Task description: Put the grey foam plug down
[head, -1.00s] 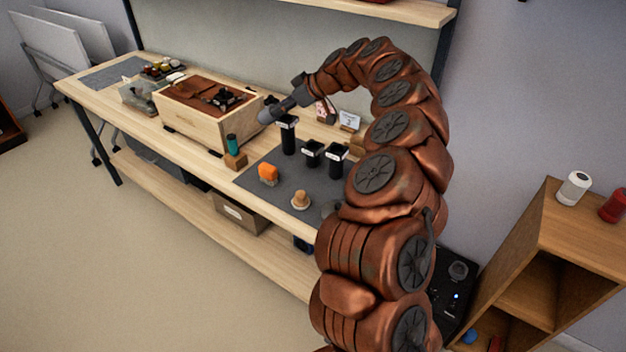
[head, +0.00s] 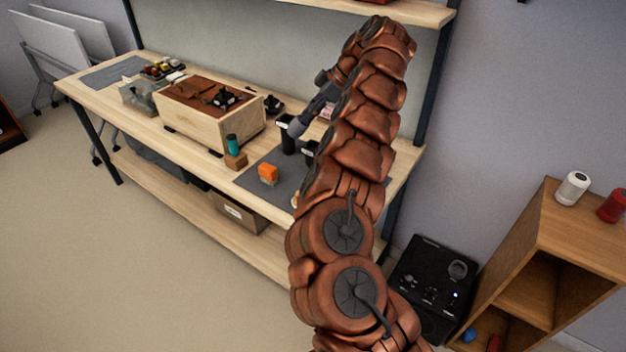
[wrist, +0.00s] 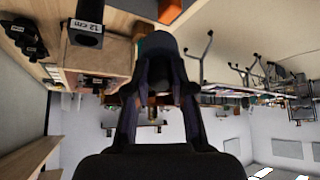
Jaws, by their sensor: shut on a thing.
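My gripper (head: 312,115) is above the bench in the head view, pointing down and left. It is shut on the grey foam plug (head: 297,128), a dark grey rounded piece at its tip. In the wrist view the plug (wrist: 155,45) shows at the end of my gripper's fingers (wrist: 160,85). In the head view the plug appears in front of or beside a tall black tube (head: 288,143); I cannot tell if they touch. A tube labelled "12 cm" shows in the wrist view (wrist: 88,18).
A grey mat (head: 255,180) on the bench (head: 185,143) holds an orange item (head: 268,173) and black tubes. To the left are a wooden block with a teal piece (head: 235,158) and a large wooden box (head: 200,120). My arm hides the mat's right part.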

